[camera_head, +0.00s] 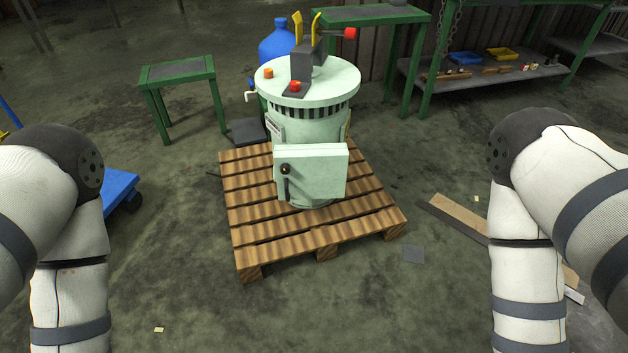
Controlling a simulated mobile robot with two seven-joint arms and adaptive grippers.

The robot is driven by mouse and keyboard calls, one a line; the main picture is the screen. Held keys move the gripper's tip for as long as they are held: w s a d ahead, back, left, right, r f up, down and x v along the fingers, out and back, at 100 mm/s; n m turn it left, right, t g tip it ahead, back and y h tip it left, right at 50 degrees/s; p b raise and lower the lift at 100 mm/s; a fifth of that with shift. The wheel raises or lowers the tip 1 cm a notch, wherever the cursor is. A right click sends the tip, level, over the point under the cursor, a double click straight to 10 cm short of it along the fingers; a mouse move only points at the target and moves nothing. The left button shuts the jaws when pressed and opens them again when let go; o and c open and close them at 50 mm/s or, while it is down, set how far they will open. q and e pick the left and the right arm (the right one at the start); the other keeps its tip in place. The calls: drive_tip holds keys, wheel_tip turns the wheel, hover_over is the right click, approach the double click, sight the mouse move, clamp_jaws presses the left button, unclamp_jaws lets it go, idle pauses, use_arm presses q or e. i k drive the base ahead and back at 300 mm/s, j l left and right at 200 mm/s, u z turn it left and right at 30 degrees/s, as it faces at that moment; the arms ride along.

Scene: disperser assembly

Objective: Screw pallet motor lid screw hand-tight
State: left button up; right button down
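A pale green cylindrical motor (312,125) stands upright on a wooden pallet (262,247) in the middle of the head view. Its round lid (335,78) is seated on top. One orange-brown screw head (268,73) stands on the lid's left side. A red knob-like part (295,86) sits on a dark plate near the lid's front. A grey bracket (303,66) with yellow prongs and a red-tipped part rises from the lid. Whether the screws are tight cannot be told. Both my arms hang at the sides, and neither gripper shows.
A green-framed stool (178,72) stands at the back left. A blue drum (275,42) is behind the motor. A green table (365,14) and a shelf with bins (465,58) stand behind. Planks (455,217) lie on the right floor, and a blue cart (118,186) is at left.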

sight(285, 167)
drive_tip(key=i+j+z, duration=0.15)
drive_tip(key=z, duration=0.25)
drive_tip(key=i+j+z, duration=0.1)
drive_tip(key=z, duration=0.25)
drive_tip(key=j+z, duration=0.4)
drive_tip(key=i+l, duration=0.05)
drive_tip(key=l, duration=0.05)
